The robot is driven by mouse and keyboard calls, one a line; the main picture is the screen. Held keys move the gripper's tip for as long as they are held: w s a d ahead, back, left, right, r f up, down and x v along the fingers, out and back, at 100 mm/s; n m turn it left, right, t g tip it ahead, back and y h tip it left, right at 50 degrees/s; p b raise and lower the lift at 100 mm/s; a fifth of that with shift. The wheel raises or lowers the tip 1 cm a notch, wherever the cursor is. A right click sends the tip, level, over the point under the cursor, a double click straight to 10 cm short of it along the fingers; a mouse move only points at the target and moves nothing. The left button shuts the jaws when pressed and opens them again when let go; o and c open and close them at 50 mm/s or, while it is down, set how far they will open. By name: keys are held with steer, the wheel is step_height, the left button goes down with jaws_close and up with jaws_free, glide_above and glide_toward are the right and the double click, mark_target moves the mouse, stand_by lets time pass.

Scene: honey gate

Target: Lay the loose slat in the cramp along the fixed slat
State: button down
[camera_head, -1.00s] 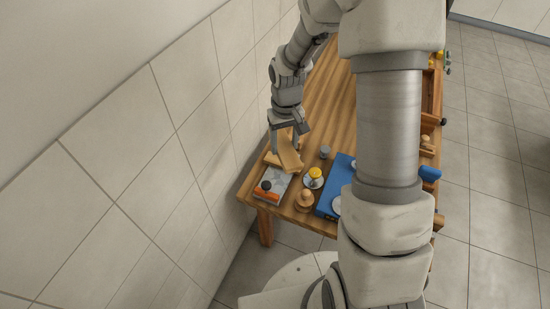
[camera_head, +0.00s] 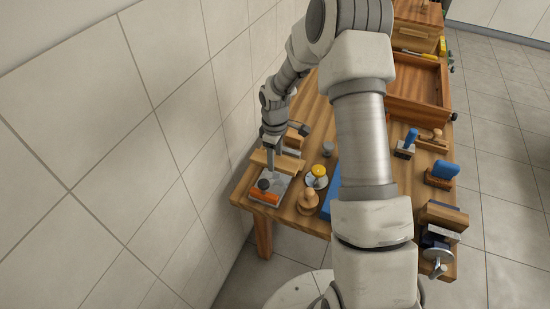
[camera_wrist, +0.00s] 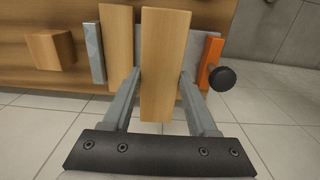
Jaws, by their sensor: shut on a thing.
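The loose slat (camera_head: 284,164), a pale wooden bar, is gripped by my gripper (camera_head: 271,151) over the cramp. In the wrist view the slat (camera_wrist: 166,55) lies between both fingers of my gripper (camera_wrist: 160,80), pointing toward the camera. The cramp (camera_head: 281,187) has a grey bed, an orange jaw (camera_wrist: 210,58) and a black knob (camera_wrist: 222,78). The fixed slat (camera_wrist: 117,45) stands against the grey jaw (camera_wrist: 93,52). The loose slat is roughly parallel to it, to its right, and looks higher. In the head view the fixed slat seems hidden behind the loose one.
A wooden block (camera_wrist: 50,50) sits beyond the grey jaw. A yellow-topped piece (camera_head: 318,171) and a turned wooden knob (camera_head: 308,200) stand close right of the cramp. A tiled wall (camera_head: 160,130) runs along the left. Blue-handled tools (camera_head: 442,171) stand far right.

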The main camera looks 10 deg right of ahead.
mark_target(275, 178)
steer(key=shift+f+b, duration=1.95)
steer(key=shift+f, duration=1)
steer(key=shift+f+b, duration=0.4)
steer(key=shift+f, duration=0.25)
steer(key=shift+c, duration=0.5)
jaws_free()
steer(key=shift+r, duration=0.1)
step_height(275, 178, up, 18)
steer(key=p, duration=0.5)
steer(key=shift+f, duration=0.2)
